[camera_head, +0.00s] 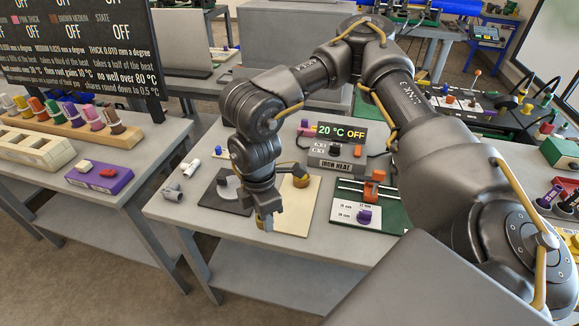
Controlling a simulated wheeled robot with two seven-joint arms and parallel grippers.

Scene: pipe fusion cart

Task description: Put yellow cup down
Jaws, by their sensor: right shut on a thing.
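My right gripper (267,218) reaches down over the cream mat (300,215) on the middle table. It is shut on a small yellow thing, which I take to be the yellow cup (259,221); the fingers hide most of it. It is close above the mat's left part, but I cannot tell if it touches. A tan-gold round piece (301,180) stands farther back on the mat, beside my wrist. My left gripper is not in view.
The heater box (335,152) reads "20 °C OFF". A green board (358,212) stands right. The left table holds a rack (60,126) of several coloured cups.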

